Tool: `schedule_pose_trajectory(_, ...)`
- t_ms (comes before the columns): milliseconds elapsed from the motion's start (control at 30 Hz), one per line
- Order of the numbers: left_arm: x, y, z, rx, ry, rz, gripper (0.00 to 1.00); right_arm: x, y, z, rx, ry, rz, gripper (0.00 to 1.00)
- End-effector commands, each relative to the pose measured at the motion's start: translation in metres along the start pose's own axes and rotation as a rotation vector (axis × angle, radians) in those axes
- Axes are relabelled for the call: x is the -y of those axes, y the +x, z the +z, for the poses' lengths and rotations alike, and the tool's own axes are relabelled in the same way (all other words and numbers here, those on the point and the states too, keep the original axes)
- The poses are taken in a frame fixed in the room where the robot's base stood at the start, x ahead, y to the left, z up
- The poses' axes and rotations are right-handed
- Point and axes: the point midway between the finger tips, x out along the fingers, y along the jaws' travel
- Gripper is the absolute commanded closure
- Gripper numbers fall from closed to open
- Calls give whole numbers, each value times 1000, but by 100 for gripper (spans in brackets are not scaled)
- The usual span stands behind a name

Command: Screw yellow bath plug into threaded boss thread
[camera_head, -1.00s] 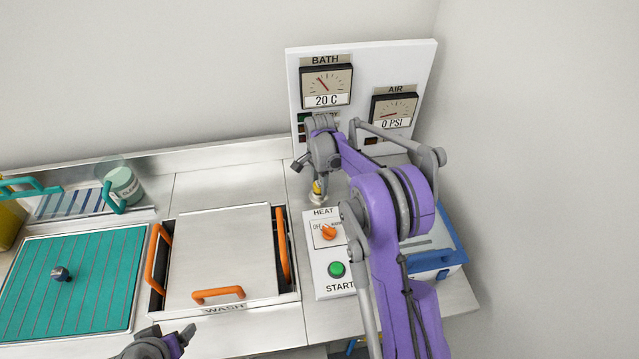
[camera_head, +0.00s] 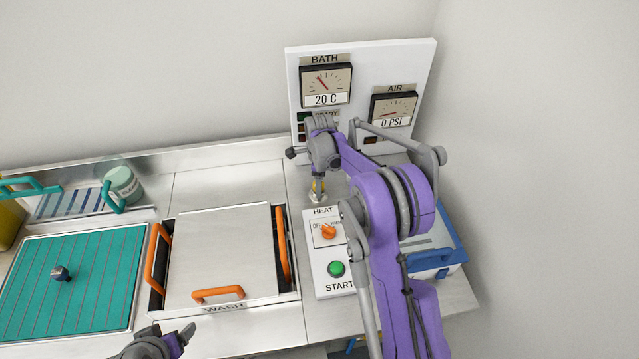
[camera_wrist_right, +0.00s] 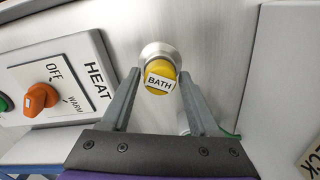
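The yellow bath plug (camera_wrist_right: 160,77), labelled BATH, sits at the silver threaded boss (camera_wrist_right: 158,50) in the right wrist view. It shows as a small yellow spot (camera_head: 318,184) above the boss (camera_head: 317,198) in the head view. How deep the plug sits in the thread cannot be told. My left gripper (camera_head: 186,338) is at the bottom edge of the head view, in front of the wash bath, and appears to hold nothing.
The HEAT panel with its orange knob (camera_head: 328,231) and green START button (camera_head: 337,268) is just in front of the boss. The covered wash bath (camera_head: 220,250) with orange handles lies to the left. The gauge board (camera_head: 358,75) stands behind. A blue-edged box (camera_head: 452,240) is at right.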

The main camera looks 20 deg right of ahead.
Motion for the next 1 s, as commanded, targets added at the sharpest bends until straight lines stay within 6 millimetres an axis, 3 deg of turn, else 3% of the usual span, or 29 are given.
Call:
schedule_pose_trajectory(233,0,0,0,0,0,0,20,0,0,0,0,-73,0,39)
schedule_pose_trajectory(800,0,0,0,0,0,0,20,2,0,1,0,-931,0,39)
schedule_pose_trajectory(1000,0,0,0,0,0,0,20,2,0,2,0,-1052,0,39)
